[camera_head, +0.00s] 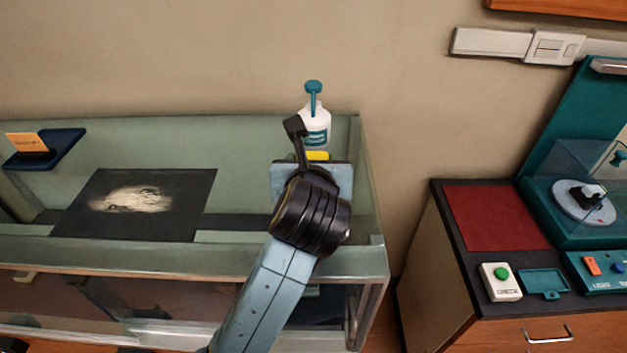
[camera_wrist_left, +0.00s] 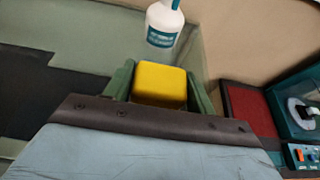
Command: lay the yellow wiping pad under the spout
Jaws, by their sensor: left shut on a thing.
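The yellow wiping pad (camera_wrist_left: 160,84) sits between the two green fingers of my left gripper (camera_wrist_left: 161,88), which is shut on it. In the head view, only a thin strip of the pad (camera_head: 318,156) shows past my wrist, which hides most of the gripper (camera_head: 312,166). A white bottle (camera_head: 316,121) with a teal label stands upright just beyond the pad. Its teal pump head with the spout (camera_head: 313,86) is above the pad in the picture. The wrist view shows the bottle's lower part (camera_wrist_left: 164,22). I cannot tell the pad's height above the surface. My right gripper is out of view.
The pale green glass-fronted case (camera_head: 235,247) holds a dark panel with a whitish patch (camera_head: 135,203) and a blue holder with an orange card (camera_head: 45,148). At right, a cabinet carries a red mat (camera_head: 495,217), a CHECK button box (camera_head: 501,281) and a teal machine (camera_head: 560,150).

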